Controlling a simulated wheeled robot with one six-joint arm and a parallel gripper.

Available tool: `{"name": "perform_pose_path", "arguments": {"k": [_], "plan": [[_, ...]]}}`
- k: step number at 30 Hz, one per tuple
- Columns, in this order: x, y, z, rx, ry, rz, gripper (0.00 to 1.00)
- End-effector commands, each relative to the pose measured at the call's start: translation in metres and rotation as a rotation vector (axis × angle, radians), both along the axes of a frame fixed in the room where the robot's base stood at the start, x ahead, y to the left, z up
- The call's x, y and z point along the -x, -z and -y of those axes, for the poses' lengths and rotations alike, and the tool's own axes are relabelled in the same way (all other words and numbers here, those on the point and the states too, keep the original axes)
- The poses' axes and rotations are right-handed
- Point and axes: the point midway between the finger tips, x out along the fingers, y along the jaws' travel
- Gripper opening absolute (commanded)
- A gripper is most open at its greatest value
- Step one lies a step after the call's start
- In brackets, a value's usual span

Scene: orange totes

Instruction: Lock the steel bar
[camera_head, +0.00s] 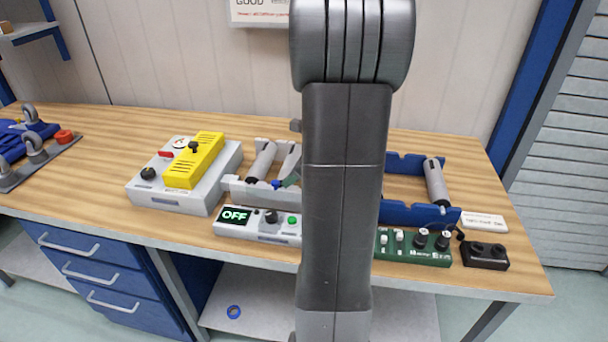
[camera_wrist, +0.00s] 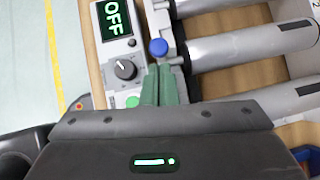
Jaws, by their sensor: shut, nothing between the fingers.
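My gripper (camera_wrist: 160,88) shows as two green fingers held together, with nothing between them. Their tips are beside a blue knob (camera_wrist: 158,47) on the end of a grey fixture (camera_wrist: 160,18); I cannot tell whether they touch it. Several grey steel bars (camera_wrist: 262,45) lie side by side in the wrist view, next to the fixture. In the head view, a grey bar (camera_head: 263,160) sits in the grey fixture (camera_head: 245,190), and the blue knob (camera_head: 277,184) is on its front wall. A green fingertip (camera_head: 292,181) shows just right of the knob. My arm hides the fixture's right part.
A control box with an "OFF" screen (camera_head: 235,216) stands in front of the fixture. A grey box with a yellow block (camera_head: 196,160) is to its left. A blue fixture with a roller (camera_head: 436,182), a green panel (camera_head: 425,256) and a black box (camera_head: 484,256) are at right.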

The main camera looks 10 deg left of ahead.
Motion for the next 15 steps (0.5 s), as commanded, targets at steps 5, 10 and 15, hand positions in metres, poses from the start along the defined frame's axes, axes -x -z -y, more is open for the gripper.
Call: {"name": "perform_pose_path", "arguments": {"k": [5,10,15], "plan": [[-0.0010,0.0016,-0.0073,0.000,0.000,-0.001,0.00],[-0.0012,0.0017,-0.0073,0.000,0.000,-0.001,0.00],[-0.0012,0.0013,-0.0083,0.000,0.000,-0.001,0.00]]}}
